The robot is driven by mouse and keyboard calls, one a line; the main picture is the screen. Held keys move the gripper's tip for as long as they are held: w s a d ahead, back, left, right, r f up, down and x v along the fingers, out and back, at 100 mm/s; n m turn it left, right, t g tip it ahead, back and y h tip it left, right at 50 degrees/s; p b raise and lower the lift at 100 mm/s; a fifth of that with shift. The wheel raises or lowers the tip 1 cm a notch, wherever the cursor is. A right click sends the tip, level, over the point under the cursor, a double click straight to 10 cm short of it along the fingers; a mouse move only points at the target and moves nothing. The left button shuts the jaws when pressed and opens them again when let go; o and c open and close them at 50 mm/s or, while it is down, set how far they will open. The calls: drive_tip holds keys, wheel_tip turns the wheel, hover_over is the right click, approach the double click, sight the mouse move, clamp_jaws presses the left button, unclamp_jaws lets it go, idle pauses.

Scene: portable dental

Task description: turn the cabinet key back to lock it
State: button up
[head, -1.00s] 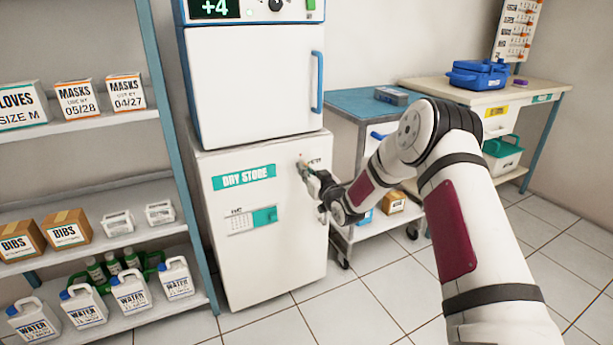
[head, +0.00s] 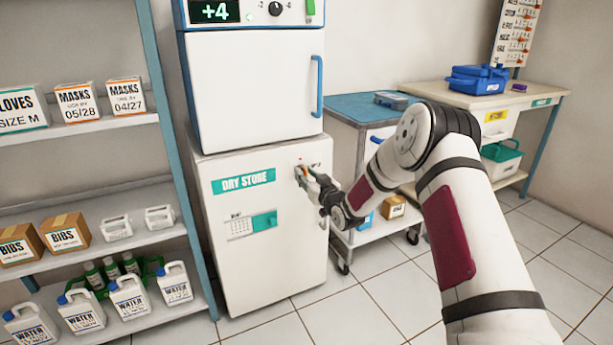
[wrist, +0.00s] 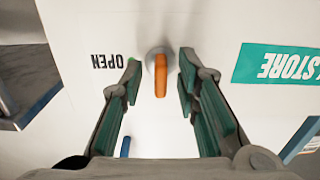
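The orange cabinet key (wrist: 161,76) sits in a round grey lock (wrist: 158,54) on the white DRY STORE cabinet door (head: 270,285). In the wrist view its grip lies upright in the picture, and the word OPEN stands upside down to its left. My gripper (wrist: 160,78) is open, with one fingertip on each side of the key and a visible gap to each. In the head view my gripper (head: 306,176) is at the upper right of the door and largely hides the key.
A white fridge unit (head: 255,85) stands on the cabinet. A shelf rack (head: 110,195) with boxes and water jugs is to the left. A wheeled trolley (head: 365,237) is close on the right, beside my arm. Tiled floor in front is clear.

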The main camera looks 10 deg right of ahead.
drive_tip(key=v, duration=1.2)
